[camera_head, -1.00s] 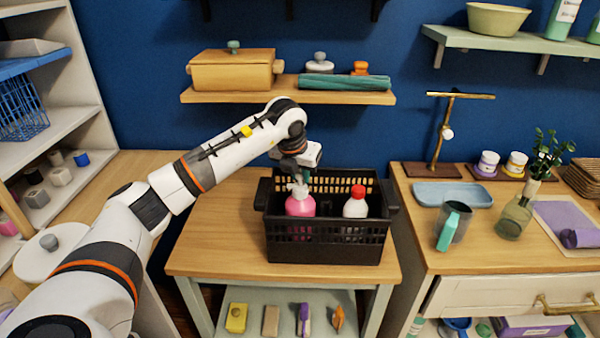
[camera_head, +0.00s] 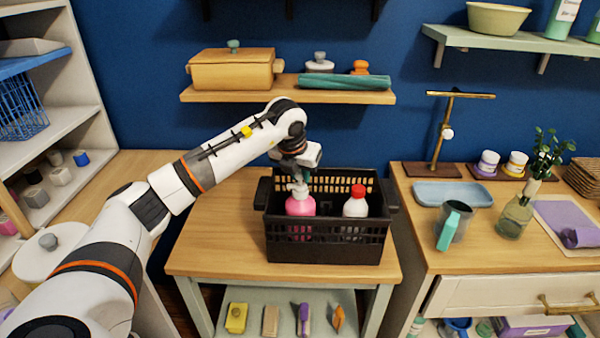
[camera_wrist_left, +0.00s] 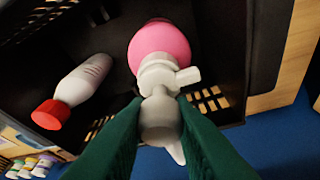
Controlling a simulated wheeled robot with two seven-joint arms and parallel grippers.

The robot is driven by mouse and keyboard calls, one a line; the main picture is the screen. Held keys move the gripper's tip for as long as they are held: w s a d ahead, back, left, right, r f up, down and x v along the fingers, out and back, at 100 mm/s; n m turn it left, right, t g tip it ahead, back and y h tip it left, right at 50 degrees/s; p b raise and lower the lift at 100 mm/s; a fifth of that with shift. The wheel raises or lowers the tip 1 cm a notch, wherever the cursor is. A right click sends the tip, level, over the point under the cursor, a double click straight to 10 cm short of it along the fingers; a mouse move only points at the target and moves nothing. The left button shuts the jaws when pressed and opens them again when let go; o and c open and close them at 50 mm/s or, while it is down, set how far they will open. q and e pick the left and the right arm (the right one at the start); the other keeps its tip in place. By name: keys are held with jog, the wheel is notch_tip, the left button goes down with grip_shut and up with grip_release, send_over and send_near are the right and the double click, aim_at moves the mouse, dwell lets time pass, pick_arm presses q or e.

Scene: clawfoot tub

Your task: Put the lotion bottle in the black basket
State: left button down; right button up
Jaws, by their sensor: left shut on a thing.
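The lotion bottle is a pink bottle with a white pump (camera_head: 300,205), standing inside the black basket (camera_head: 325,249) at its left side. Its pink body (camera_wrist_left: 160,45) also shows in the wrist view, with the white pump pointing towards my fingers. My left gripper (camera_head: 300,178) comes down over the basket from above. Its green fingers (camera_wrist_left: 158,112) are shut on the pump head. The bottle's lower part is hidden behind the basket's front wall, so I cannot tell whether it touches the basket floor.
A white bottle with a red cap (camera_head: 356,202) is in the basket to the right; it also shows in the wrist view (camera_wrist_left: 82,82). The basket stands on a small wooden table (camera_head: 215,235). Bare tabletop lies left of it. A wall shelf (camera_head: 230,97) hangs behind.

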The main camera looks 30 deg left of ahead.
pick_arm(q)
jog(key=shift+f+b, duration=0.35)
jog(key=shift+f, duration=0.15)
dwell(0.3)
jog(key=c, duration=1.2)
grip_release()
jog(key=shift+o, duration=0.2)
jog(key=shift+r, duration=0.2)
jog(key=shift+r+p, duration=3)
jog(key=shift+r, duration=1.35)
